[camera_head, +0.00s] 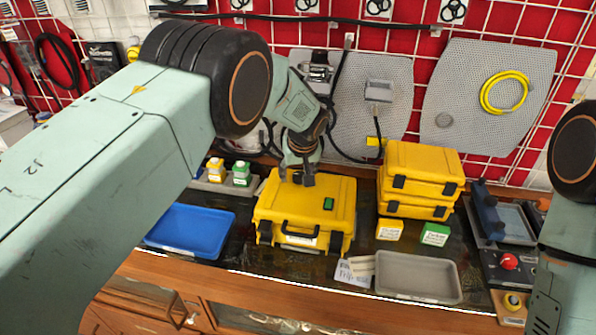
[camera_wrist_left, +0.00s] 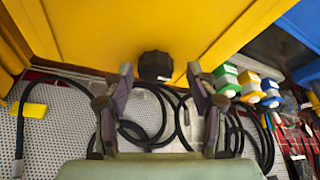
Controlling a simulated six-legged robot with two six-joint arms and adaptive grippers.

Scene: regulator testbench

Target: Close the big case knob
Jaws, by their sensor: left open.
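The big yellow case (camera_head: 275,207) lies shut-looking on the bench, with black latches on its front and a small green patch on its lid. My left gripper (camera_head: 301,178) is over the rear part of its lid, pointing down. In the left wrist view, a black faceted knob (camera_wrist_left: 155,65) stands on the yellow case (camera_wrist_left: 150,22). My left gripper (camera_wrist_left: 160,82) is open there, with one finger on each side of the knob and gaps between. In the head view the gripper hides the knob. My right gripper is out of view; only my right arm shows.
Stacked smaller yellow cases (camera_head: 420,165) stand right of the big case. A blue tray (camera_head: 190,230) is on the left, and a grey tray (camera_head: 418,278) in front right. Small green- and yellow-labelled boxes stand nearby. A perforated panel with cables is behind.

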